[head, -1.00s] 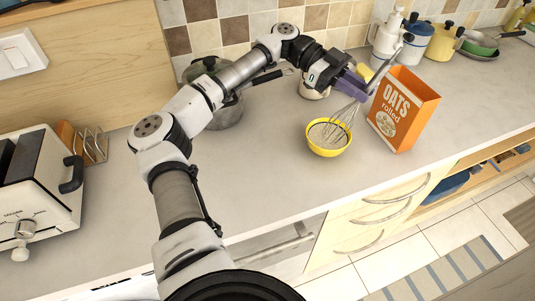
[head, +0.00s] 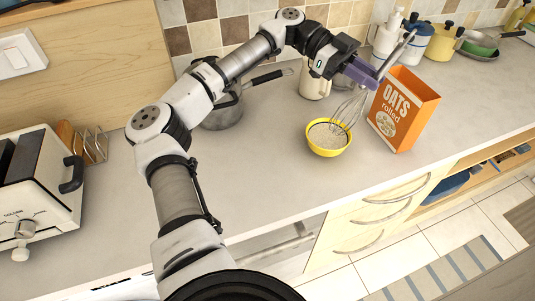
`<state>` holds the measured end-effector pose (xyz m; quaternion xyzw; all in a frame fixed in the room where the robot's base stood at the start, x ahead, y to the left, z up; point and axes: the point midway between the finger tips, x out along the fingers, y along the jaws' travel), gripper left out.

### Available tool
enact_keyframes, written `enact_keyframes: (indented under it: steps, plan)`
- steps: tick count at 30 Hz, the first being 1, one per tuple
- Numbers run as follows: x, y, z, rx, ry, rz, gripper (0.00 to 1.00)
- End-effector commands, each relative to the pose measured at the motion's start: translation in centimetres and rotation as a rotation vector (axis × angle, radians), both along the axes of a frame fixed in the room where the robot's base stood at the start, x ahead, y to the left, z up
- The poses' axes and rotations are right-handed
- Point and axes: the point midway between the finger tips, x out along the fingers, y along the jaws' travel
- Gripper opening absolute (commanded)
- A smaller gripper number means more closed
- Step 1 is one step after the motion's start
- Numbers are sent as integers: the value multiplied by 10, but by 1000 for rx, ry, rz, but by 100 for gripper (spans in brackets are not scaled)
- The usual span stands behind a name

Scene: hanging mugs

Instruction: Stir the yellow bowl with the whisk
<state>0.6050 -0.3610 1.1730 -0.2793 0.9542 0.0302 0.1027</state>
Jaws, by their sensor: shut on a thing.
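The yellow bowl (head: 329,150) stands on the grey counter and holds a pale, grainy content. The whisk (head: 352,104) is tilted, its wire end at the bowl's right rim and its handle rising to the upper right. I cannot tell whether the wires touch the content. My gripper (head: 376,74) is shut on the whisk handle, above and to the right of the bowl. The purple fingers hide part of the handle.
An orange oats box (head: 405,110) stands close to the right of the whisk. A steel pot (head: 226,108) and a cream mug (head: 315,84) stand behind, with a white bottle (head: 386,38) further right. The counter in front of the bowl is clear.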

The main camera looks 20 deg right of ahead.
Motion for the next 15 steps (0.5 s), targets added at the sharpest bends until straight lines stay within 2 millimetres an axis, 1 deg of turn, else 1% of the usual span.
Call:
enact_keyframes:
  steps: [10,15]
  plan:
    - [0,0,2,-1,-1,0,0]
    - [0,0,17,-1,-3,0,0]
